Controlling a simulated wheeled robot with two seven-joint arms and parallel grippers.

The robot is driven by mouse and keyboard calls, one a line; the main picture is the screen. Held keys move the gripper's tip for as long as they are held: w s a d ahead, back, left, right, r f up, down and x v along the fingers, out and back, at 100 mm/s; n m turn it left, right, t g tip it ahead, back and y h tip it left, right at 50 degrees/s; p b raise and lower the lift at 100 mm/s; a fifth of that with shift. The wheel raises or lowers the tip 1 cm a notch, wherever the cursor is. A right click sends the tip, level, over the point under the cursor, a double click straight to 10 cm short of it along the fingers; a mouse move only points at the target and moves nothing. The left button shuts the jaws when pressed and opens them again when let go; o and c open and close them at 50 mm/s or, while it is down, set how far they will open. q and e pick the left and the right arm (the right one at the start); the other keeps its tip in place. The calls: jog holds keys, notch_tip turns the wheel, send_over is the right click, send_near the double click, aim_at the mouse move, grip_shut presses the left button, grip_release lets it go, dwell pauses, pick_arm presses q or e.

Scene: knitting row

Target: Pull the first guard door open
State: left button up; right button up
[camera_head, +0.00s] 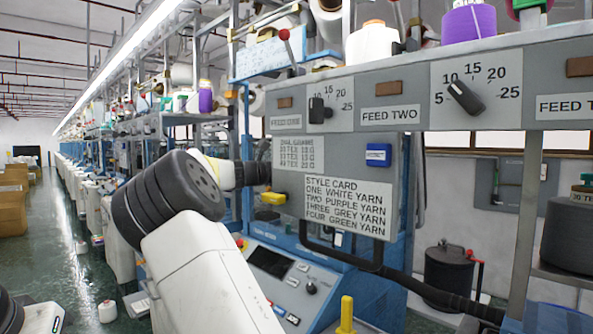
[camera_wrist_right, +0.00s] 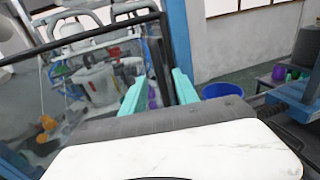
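The guard door (camera_wrist_right: 95,85) shows in the right wrist view as a clear panel in a black frame, standing at the left, with machine parts visible through it. My right gripper (camera_wrist_right: 158,75) has two teal fingers, spread apart, one on each side of the door's black upright edge. I cannot tell whether either finger touches it. In the head view a black bar (camera_head: 440,292) slants out below the style card panel and seems to be part of a door frame. Neither gripper's fingers show in the head view. My left gripper is not in view.
The grey control panel (camera_head: 345,185) with its style card stands above a blue machine (camera_head: 290,280). A yellow post (camera_head: 346,315) rises at the bottom. A black drum (camera_head: 448,275) stands at the right. A blue bucket (camera_wrist_right: 222,91) is on the floor beyond the gripper.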

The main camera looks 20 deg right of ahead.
jog(key=d, duration=0.4)
jog(key=shift+w, duration=0.4)
grip_shut()
dwell(1.0)
